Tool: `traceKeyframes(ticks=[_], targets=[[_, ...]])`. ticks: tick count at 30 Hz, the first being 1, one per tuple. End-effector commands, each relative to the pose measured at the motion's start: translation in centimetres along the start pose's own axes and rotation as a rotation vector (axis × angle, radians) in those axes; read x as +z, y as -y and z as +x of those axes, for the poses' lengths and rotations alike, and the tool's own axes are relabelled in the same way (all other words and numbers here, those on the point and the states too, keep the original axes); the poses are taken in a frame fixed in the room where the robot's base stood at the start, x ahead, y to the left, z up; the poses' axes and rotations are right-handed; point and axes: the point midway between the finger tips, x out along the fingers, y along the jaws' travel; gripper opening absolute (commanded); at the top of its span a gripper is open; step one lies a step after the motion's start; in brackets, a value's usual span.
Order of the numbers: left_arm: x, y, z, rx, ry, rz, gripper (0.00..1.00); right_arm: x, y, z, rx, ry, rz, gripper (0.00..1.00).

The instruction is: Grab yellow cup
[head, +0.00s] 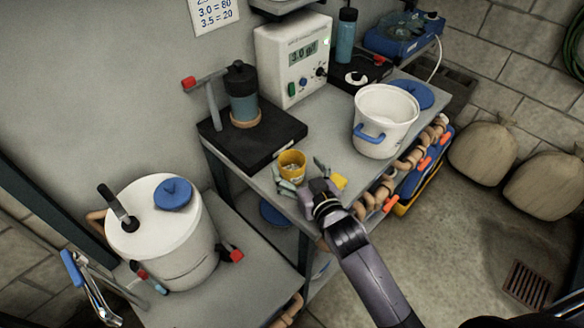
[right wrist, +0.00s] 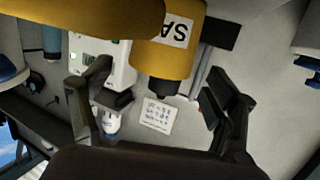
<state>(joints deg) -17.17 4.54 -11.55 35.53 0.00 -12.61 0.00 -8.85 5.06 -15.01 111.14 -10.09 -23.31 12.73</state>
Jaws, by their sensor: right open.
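The yellow cup (head: 291,158) stands near the front edge of the grey bench in the head view, with pale contents inside. My right gripper (head: 301,177) is open, its fingers close to the cup's near side; contact is unclear. In the right wrist view, a yellow body with an upside-down white label, apparently the cup (right wrist: 175,60), shows between the spread fingers of my right gripper (right wrist: 160,97). A nearer yellow shape (right wrist: 80,14) crosses the top of that view; I cannot tell what it is. My left gripper is not in view.
Behind the cup is a black plate (head: 262,140) holding a dark jar (head: 241,95). A white bucket (head: 385,118) with a blue handle stands to the right. A large white lidded pot (head: 165,240) is on the lower left table. A display unit (head: 293,62) stands behind.

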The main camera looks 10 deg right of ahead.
Motion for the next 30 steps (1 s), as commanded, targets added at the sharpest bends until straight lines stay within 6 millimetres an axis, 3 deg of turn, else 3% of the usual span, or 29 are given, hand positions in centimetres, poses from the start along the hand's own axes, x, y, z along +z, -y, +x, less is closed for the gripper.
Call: traceKeyframes(ticks=[6, 14, 30], targets=[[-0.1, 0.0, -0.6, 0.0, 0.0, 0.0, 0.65, -0.1, 0.1, 2.3, 0.0, 0.0, 0.0, 0.8], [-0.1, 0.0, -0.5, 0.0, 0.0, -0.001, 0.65, 0.0, 0.1, 2.4, 0.0, -0.001, 0.0, 0.8], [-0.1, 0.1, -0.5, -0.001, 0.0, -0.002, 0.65, 0.0, 0.0, 2.4, 0.0, -0.001, -0.001, 0.44]])
